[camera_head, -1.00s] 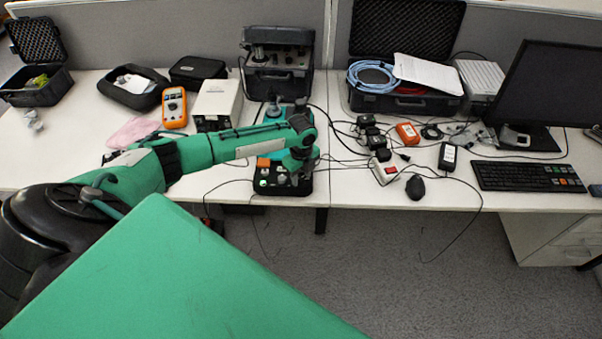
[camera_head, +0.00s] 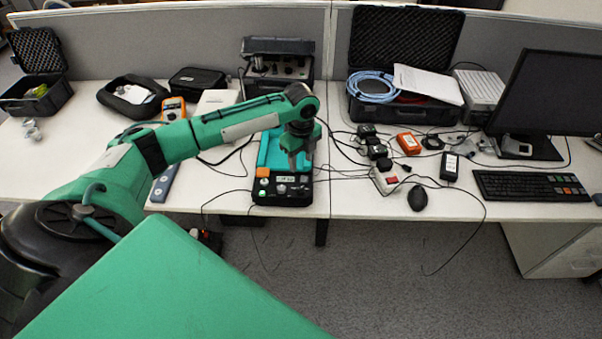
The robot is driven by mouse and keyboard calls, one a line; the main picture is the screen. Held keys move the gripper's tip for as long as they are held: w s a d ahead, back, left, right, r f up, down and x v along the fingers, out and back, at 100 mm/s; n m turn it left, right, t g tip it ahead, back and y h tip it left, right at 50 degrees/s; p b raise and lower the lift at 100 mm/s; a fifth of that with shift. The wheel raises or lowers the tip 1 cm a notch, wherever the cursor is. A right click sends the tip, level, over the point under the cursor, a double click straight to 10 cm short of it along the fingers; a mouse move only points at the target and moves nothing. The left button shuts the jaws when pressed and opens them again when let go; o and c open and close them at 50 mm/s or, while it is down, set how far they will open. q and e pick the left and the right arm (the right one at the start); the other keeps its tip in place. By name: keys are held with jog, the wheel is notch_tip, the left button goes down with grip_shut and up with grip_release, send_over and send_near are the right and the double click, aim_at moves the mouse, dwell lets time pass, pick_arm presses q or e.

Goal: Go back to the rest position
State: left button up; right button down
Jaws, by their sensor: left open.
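My left arm reaches in from the left over the desk. Its gripper (camera_head: 297,166) points down over a calibration device (camera_head: 283,190) with a teal upper part, a small display, knobs and an orange button. The gripper looks empty with its fingers apart; it hides part of the device, and I cannot tell whether it touches it. The device sits near the front edge of the left desk. My right gripper is not in view.
An open black case (camera_head: 272,70) stands behind the arm. An orange multimeter (camera_head: 173,108) and a white box (camera_head: 217,101) are partly behind the arm. Adapters, a power strip (camera_head: 384,180), loose cables and a black mouse (camera_head: 417,198) lie to the right.

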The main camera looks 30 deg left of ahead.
pick_arm(q)
jog(key=shift+r, duration=0.95)
